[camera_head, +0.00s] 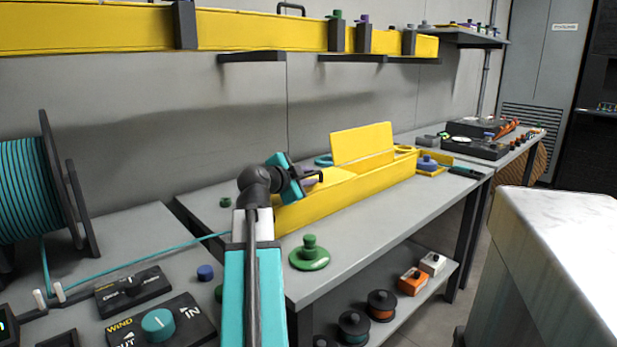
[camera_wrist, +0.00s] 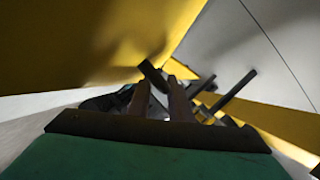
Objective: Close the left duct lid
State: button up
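The long yellow duct (camera_head: 350,195) lies on the grey table. Its left part has a yellow top surface, which looks down or nearly down; my arm partly hides it. A yellow lid panel (camera_head: 362,145) stands raised on the part further right. My gripper (camera_head: 312,179) is at the left part, beside a dark handle (camera_head: 321,175). In the wrist view my two brown fingers (camera_wrist: 163,100) are close together near dark bars (camera_wrist: 236,92), in front of yellow surfaces (camera_wrist: 85,45). I cannot tell whether they grip the handle.
A green knobbed disc (camera_head: 309,257) sits in front of the duct. A teal cable (camera_head: 150,262) runs from the spool (camera_head: 25,190) toward the duct. A yellow duct (camera_head: 260,34) hangs on the wall above. The front right of the table is clear.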

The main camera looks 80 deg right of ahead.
jog(key=v, duration=1.1)
jog(key=shift+a+f, duration=0.1)
jog(key=b+v, duration=0.1)
jog(key=v, duration=0.1)
jog(key=shift+w+a+b, duration=0.1)
jog(key=shift+a+b, duration=0.15)
jog(key=shift+b, duration=0.1)
jog(key=shift+r, duration=0.2)
